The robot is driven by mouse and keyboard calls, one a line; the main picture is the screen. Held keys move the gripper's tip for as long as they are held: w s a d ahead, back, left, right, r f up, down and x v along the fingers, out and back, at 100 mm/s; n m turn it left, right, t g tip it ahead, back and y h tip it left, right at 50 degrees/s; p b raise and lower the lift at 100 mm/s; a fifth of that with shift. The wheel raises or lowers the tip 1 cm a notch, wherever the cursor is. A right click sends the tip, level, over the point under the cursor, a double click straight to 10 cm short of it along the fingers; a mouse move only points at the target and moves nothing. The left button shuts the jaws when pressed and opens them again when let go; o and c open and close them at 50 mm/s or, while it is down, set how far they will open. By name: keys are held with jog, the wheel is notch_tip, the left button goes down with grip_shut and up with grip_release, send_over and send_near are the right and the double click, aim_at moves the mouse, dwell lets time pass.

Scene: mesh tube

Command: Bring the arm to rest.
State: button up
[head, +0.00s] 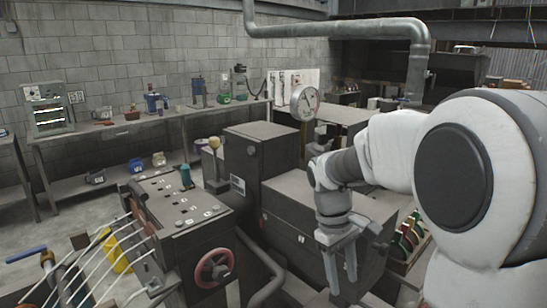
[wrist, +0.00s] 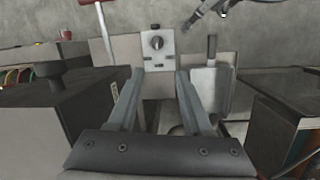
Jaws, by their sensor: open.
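My gripper (head: 343,278) hangs from my white and grey arm on the right side of the head view, pointing down beside a dark machine cabinet (head: 300,207). In the wrist view my gripper (wrist: 158,72) shows two grey fingers spread apart with nothing between them. Beyond the fingertips in that view is a pale plate with a dark round knob (wrist: 156,43). A grey lever or handle (wrist: 211,50) stands to its right. The fingers look apart from both.
A control console (head: 178,207) with a red handwheel (head: 214,268) stands left of my arm. Open floor (head: 60,235) shows at the left.

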jog(key=s+r+m+t+y, duration=0.1)
jog(key=s+r+m+t, duration=0.2)
jog(key=s, duration=0.5)
jog(key=s+r+m+t+y, duration=0.1)
jog(key=s+r+m+t, duration=0.2)
jog(key=s, duration=0.6)
jog(key=shift+a+r+m+t, duration=0.3)
jog(key=shift+r+t, duration=0.2)
jog(key=shift+r, duration=0.45)
